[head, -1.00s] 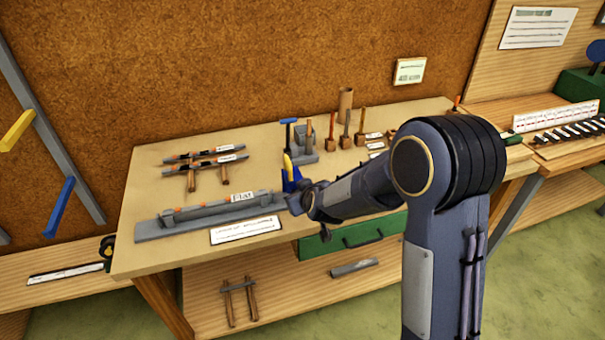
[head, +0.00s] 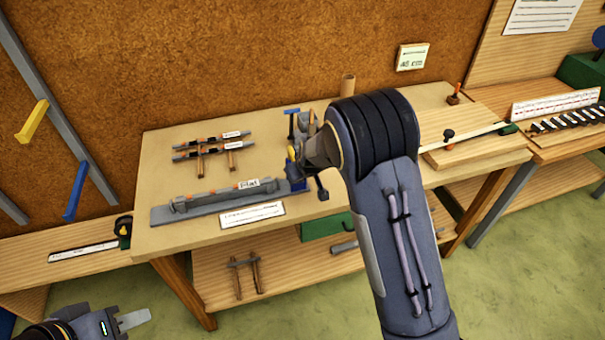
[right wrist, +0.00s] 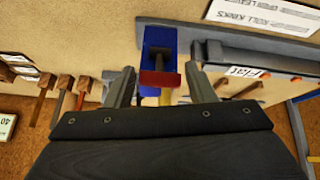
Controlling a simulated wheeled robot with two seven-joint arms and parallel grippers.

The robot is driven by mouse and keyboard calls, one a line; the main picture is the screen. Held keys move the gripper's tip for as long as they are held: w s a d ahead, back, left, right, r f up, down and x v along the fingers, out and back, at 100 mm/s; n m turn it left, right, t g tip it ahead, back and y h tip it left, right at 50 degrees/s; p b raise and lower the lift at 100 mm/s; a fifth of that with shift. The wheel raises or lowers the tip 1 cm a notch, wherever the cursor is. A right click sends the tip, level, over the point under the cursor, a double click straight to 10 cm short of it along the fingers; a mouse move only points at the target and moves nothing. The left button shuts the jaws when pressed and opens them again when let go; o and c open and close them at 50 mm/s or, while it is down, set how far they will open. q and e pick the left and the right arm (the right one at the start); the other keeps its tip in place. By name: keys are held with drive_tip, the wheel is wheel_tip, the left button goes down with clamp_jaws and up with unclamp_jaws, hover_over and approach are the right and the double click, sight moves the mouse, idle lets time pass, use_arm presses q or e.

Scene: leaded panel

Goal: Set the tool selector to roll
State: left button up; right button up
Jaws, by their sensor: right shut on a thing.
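The grey bar tool (head: 190,203) lies along the bench's front left, with a label reading "Flat" (head: 249,183); the label also shows in the right wrist view (right wrist: 243,72). At its right end is a blue block (head: 299,186) with a yellow part (head: 291,154). In the right wrist view a red-brown handle (right wrist: 158,78) lies between my right gripper's fingers (right wrist: 161,84), in front of the blue block (right wrist: 159,42). My right gripper is shut on this handle. My left gripper (head: 132,320) is low at the left, away from the bench, partly cut off; its jaw opening is unclear.
A rack of rods (head: 212,146) lies behind the bar. A white instruction card (head: 252,215) is at the bench's front. My right arm hides several upright tools. A board with a green-handled tool (head: 475,135) lies at the right.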

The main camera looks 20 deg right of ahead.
drive_tip(key=o, duration=0.9)
drive_tip(key=shift+w, duration=0.1)
drive_tip(key=shift+o, duration=0.2)
drive_tip(key=b+v, duration=0.1)
drive_tip(key=v, duration=0.6)
drive_tip(key=shift+s+r, duration=0.3)
drive_tip(key=s+d+r+m+y+b, duration=0.1)
drive_tip(key=s+r+m, duration=0.1)
drive_tip(key=s, duration=1.4)
drive_tip(key=s+d+r+m+y+b, duration=0.1)
drive_tip(key=s+d+r+m+y, duration=0.1)
drive_tip(key=s, duration=1.5)
drive_tip(key=shift+s+r+g+b, duration=0.3)
drive_tip(key=shift+s+r+b, duration=0.05)
drive_tip(key=shift+r, duration=0.45)
